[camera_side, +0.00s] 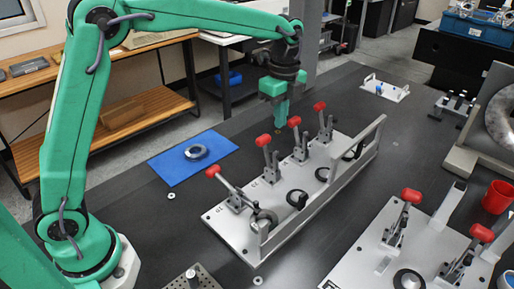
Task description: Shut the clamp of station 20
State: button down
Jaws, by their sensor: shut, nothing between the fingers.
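A light grey fixture plate (222,229) stands in the middle of the dark table with a row of toggle clamps with red handles. The nearest clamp (232,194) has its handle leaning low to the left. The other clamps, the second (268,160), third (298,142) and far one (324,125), have their handles standing nearly upright. The station numbers are too small to read, so I cannot tell which clamp is station 20. My green gripper (281,122) is shut and empty, pointing down behind the row, to the left of the third and far handles in the picture.
A second fixture plate (345,268) with red-handled clamps stands front right, near a red cup (497,197). A blue mat (178,170) with a dark ring (196,152) lies left of the row. An upright rail (330,190) runs along the row's right side.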

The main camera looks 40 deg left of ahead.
aim_at(266, 138)
jog(key=shift+a+f, duration=0.6)
jog(key=shift+f, duration=0.4)
jog(key=shift+a+f, duration=0.55)
jog(key=shift+f, duration=0.45)
jog(key=shift+a+f, duration=0.6)
jog(key=shift+f, duration=0.4)
jog(key=shift+a, duration=0.6)
jog(key=shift+a+f, duration=0.2)
jog(key=shift+a, duration=0.7)
jog(key=a+f, duration=0.6)
jog(key=a, duration=0.2)
jog(key=shift+f, duration=0.4)
